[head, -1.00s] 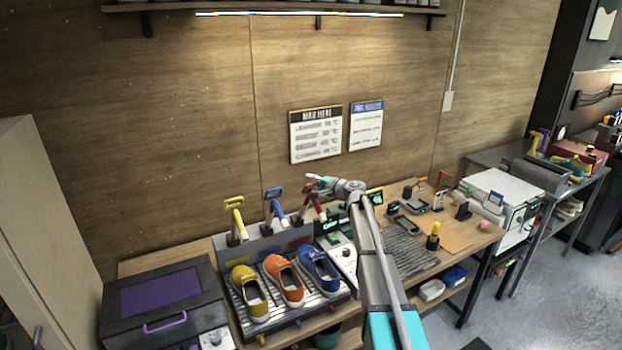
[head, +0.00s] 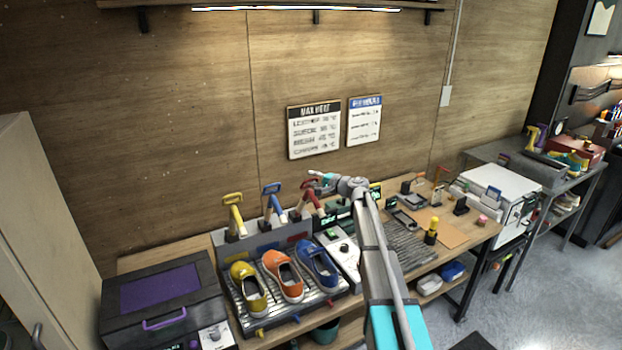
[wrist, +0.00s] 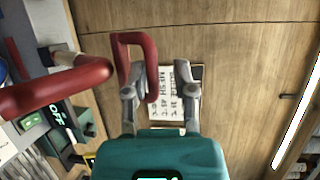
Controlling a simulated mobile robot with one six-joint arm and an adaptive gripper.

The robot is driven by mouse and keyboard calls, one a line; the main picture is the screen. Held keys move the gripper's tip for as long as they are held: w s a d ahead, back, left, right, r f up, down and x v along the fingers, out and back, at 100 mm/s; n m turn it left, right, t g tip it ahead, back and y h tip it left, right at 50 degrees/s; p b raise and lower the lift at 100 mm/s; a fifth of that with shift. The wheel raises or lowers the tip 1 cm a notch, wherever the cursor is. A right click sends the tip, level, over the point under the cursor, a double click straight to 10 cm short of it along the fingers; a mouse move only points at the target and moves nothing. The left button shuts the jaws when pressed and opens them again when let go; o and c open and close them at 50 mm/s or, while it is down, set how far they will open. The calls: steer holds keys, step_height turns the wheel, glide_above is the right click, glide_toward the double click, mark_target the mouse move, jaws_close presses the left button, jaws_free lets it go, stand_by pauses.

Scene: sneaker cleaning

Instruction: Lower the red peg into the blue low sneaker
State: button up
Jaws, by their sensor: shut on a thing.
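The blue low sneaker (head: 322,274) is the rightmost of three shoes on a ribbed rack, with its opening facing up and empty. My gripper (head: 318,178) is above and behind it, near the back panel. The wrist view shows my gripper (wrist: 160,82) shut on the looped handle of the red peg (wrist: 136,40), with one bar between the fingers. The peg's thick red body extends to the left there. In the head view the red peg (head: 311,193) is small beside my wrist, and I cannot tell whether its lower end touches the stand.
An orange sneaker (head: 284,276) and a yellow sneaker (head: 249,289) stand left of the blue one. A yellow peg (head: 235,214) and a blue peg (head: 273,199) stand upright behind them. A control box (head: 341,250) is close on the right.

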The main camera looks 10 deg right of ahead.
steer(key=v, duration=1.4)
steer(key=shift+f+p, duration=0.25)
steer(key=shift+p, duration=0.15)
stand_by(1.1)
stand_by(0.4)
steer(key=c, duration=0.4)
steer(key=shift+a, duration=0.1)
jaws_close()
steer(key=w+a+r+n+t+h+p, duration=0.1)
steer(key=w+a+r+n+h+p, duration=0.1)
steer(key=n, duration=0.5)
steer(key=w+a+r+n+t+h+p, duration=0.1)
steer(key=w+a+r+n+h+p, duration=0.1)
steer(key=n, duration=0.5)
steer(key=a+h+p, duration=0.1)
steer(key=a+h, duration=0.1)
steer(key=a, duration=0.1)
steer(key=shift+a+t, duration=0.2)
steer(key=shift+t, duration=0.1)
